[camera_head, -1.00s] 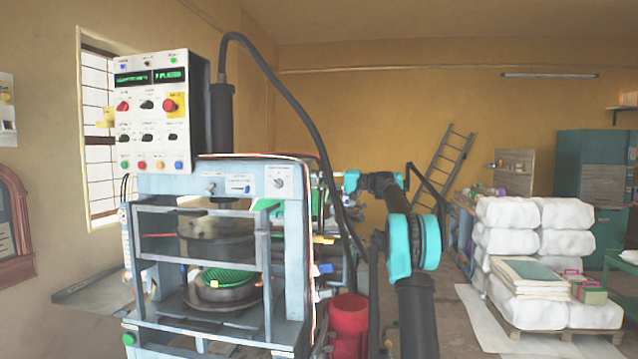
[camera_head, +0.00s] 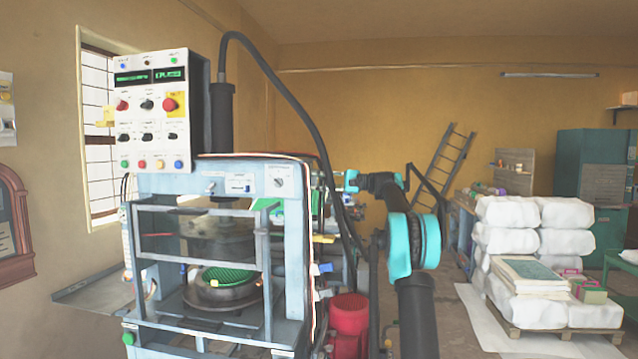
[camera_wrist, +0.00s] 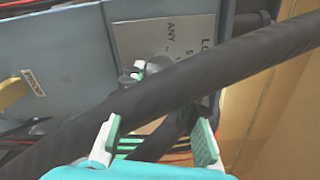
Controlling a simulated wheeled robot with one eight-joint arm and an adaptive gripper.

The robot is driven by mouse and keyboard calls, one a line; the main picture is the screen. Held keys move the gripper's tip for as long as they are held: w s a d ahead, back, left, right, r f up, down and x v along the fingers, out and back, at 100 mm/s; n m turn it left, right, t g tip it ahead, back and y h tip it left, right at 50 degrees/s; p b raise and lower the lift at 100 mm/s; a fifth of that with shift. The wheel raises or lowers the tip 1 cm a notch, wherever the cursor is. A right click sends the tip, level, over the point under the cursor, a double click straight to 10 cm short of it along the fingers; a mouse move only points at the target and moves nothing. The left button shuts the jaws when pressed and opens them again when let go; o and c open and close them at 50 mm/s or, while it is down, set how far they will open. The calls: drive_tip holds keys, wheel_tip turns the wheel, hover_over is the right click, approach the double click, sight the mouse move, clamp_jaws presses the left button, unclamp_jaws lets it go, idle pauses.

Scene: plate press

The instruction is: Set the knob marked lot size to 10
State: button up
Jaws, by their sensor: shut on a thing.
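In the wrist view, a metal plate (camera_wrist: 130,35) carries a small knob (camera_wrist: 138,72) with a white mark. The letters "LO", "5" and "ANY" show sideways; the rest is cut off or hidden. A thick black hose (camera_wrist: 235,62) runs diagonally across, in front of part of the plate. My gripper (camera_wrist: 158,130) is below the knob, apart from it. Its fingers are spread at the hose and appear shut on it, though the contact is partly hidden. In the head view my gripper end (camera_head: 350,181) is beside the machine's right side. The knob's setting is unreadable.
The press machine (camera_head: 215,175) has a control panel (camera_head: 148,120) on top and another dial plate (camera_head: 278,182) in front. The black hose (camera_head: 290,95) arches down its right side. A red cylinder (camera_head: 348,325) stands beside it. White sacks (camera_head: 535,240) are stacked at right.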

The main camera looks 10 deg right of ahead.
drive_tip(key=shift+f+m, duration=0.1)
drive_tip(key=shift+m, duration=0.5)
drive_tip(key=o, duration=1.2)
drive_tip(key=shift+c, duration=0.2)
drive_tip(key=v, duration=1.2)
